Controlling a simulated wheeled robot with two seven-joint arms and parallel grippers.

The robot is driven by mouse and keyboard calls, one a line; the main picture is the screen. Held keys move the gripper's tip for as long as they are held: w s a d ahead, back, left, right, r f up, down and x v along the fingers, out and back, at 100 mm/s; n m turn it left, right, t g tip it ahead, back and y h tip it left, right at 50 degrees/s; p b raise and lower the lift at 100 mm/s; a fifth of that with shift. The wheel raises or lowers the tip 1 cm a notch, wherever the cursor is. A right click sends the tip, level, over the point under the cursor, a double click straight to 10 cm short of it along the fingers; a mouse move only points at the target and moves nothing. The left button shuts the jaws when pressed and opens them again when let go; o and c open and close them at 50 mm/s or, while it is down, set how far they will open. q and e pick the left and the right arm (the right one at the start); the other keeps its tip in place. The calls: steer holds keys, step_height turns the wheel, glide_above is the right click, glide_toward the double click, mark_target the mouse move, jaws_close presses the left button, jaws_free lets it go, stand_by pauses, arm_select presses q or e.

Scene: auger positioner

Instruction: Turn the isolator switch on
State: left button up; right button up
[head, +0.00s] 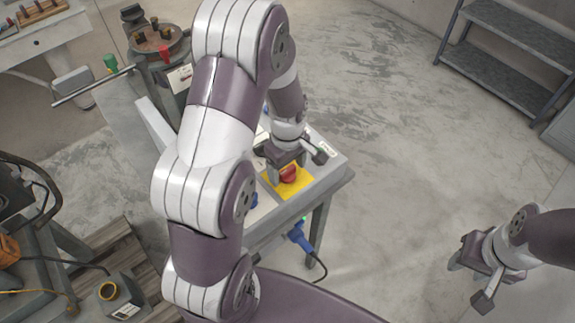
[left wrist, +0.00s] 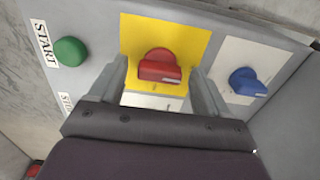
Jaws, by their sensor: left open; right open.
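The isolator switch is a red rotary knob (left wrist: 159,68) on a yellow plate (left wrist: 190,37) in the left wrist view. In the head view the red knob (head: 288,174) shows on its yellow plate (head: 297,189) near the panel's corner. My left gripper (left wrist: 162,82) is open, with one finger on each side of the knob in the left wrist view. I cannot tell whether the fingers touch it. In the head view my left gripper (head: 285,162) is over the knob and partly hides it. My right gripper (head: 472,272) is open and empty, over the floor at the right.
A green START button (left wrist: 70,51) and a blue knob (left wrist: 247,82) flank the yellow plate. A blue plug (head: 299,236) with a cable hangs below the panel. A grey shelf (head: 510,60) stands far right. The floor between is clear.

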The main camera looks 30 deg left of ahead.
arm_select(q)
steer(key=shift+w, duration=0.1)
steer(key=c, duration=1)
steer(key=shift+c, duration=0.2)
steer(key=shift+r+m, duration=0.1)
steer(key=shift+m, duration=0.3)
steer(key=m+p, duration=0.1)
steer(key=m, duration=0.1)
steer(key=shift+r+m+p, duration=0.1)
steer(key=shift+m+p, duration=0.25)
steer(key=shift+m, duration=0.05)
steer(key=m+p, duration=0.2)
steer(key=m, duration=0.3)
steer(key=m+p, duration=0.1)
steer(key=m, duration=0.4)
steer(key=shift+w+m+p, duration=0.1)
steer(key=shift+m+p, duration=0.45)
steer(key=shift+m, duration=1.65)
